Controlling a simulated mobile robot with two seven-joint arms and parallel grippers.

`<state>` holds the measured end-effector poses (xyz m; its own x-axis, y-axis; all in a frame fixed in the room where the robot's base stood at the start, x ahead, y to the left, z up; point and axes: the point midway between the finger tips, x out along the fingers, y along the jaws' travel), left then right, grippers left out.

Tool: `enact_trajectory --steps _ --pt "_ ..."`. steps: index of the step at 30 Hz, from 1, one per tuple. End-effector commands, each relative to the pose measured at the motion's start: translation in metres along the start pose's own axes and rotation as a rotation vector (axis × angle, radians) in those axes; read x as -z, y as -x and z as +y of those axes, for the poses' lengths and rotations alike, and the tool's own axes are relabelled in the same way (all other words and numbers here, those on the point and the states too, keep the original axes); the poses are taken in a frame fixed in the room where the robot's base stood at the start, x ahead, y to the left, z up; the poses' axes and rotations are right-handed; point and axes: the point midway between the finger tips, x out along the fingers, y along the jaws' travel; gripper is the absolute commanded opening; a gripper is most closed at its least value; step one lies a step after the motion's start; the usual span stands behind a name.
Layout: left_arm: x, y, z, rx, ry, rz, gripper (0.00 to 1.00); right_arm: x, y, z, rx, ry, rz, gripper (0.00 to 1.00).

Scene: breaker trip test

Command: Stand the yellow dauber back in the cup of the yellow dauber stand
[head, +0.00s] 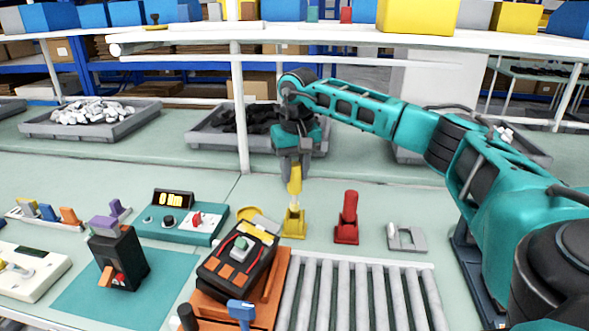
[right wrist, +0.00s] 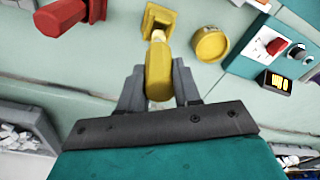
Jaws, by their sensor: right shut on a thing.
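The yellow dauber (head: 295,182) hangs nearly upright in my right gripper (head: 293,166), which is shut on it. The yellow dauber stand (head: 293,224) is on the bench directly below. The dauber's lower end is at or just above the stand's cup; I cannot tell if it is inside. In the right wrist view the dauber (right wrist: 158,72) lies between the two fingers of my right gripper (right wrist: 158,88), its narrow end pointing at the stand (right wrist: 160,18). My left gripper is not in view.
A red dauber in its stand (head: 347,222) is to the right. A round yellow pot (right wrist: 210,43) is close beside the yellow stand. A dark device on an orange base (head: 270,305), a roller track (head: 352,300) and a teal meter box (head: 180,225) are nearby. A shelf post (head: 240,110) rises behind.

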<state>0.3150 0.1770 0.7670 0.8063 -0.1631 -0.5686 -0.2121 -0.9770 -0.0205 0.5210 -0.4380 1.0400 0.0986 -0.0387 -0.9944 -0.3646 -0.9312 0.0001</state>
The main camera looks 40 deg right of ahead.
Motion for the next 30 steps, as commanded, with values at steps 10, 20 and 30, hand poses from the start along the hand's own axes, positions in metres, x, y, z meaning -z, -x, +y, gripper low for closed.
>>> enact_trajectory --steps 10,20,30 --pt "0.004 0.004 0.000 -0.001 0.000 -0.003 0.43 0.000 0.000 0.000 0.000 0.000 0.000 0.00" --pt "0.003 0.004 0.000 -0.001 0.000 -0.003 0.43 0.000 -0.001 0.000 0.000 0.000 0.000 0.00" --pt "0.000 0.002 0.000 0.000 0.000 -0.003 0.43 -0.001 -0.009 0.000 0.000 0.000 0.000 0.00"
